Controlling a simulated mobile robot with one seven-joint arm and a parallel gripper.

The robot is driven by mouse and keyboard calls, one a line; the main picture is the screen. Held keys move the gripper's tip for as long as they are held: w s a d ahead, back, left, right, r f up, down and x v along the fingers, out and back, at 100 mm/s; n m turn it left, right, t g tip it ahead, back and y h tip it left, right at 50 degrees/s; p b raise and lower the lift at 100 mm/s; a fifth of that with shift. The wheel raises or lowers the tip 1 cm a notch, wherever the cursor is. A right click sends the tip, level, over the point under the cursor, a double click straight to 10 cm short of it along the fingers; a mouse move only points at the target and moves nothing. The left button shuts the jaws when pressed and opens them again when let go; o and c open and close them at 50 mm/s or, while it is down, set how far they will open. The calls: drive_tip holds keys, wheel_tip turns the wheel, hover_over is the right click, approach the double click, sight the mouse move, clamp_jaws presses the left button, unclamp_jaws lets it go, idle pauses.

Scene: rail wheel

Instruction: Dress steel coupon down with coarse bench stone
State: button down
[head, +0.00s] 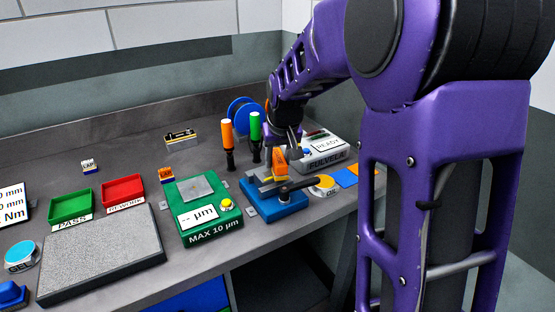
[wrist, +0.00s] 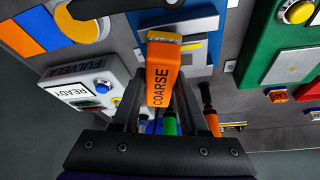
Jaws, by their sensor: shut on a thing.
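My gripper (head: 284,143) is shut on the orange block marked COARSE (head: 280,162), the coarse bench stone, which also shows in the wrist view (wrist: 160,80) with a pale yellowish end pointing away from me. The stone is over the blue clamp fixture (head: 285,206) with a black lever. In the wrist view, a grey metal strip (wrist: 192,52) lies on the blue fixture beside the stone's end; it looks like the steel coupon, partly hidden by the stone. I cannot tell whether the stone touches it.
A green gauge (head: 213,225) marked MAX 10 µm stands left of the clamp. The grey FULVELA box (head: 325,160) reads READY at the right. Orange and green-handled tools (head: 227,135) stand behind. A large grey stone plate (head: 100,255), green tray (head: 70,207) and red tray (head: 123,190) lie left.

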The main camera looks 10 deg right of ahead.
drive_tip(key=r+p, duration=0.1)
drive_tip(key=r, duration=0.2)
drive_tip(key=shift+w+d+p, duration=0.1)
drive_tip(key=shift+d+p, duration=0.1)
drive_tip(key=shift+p, duration=0.2)
wheel_tip(320, 180, up, 5)
drive_tip(key=p, duration=0.4)
drive_tip(key=shift+r, duration=0.1)
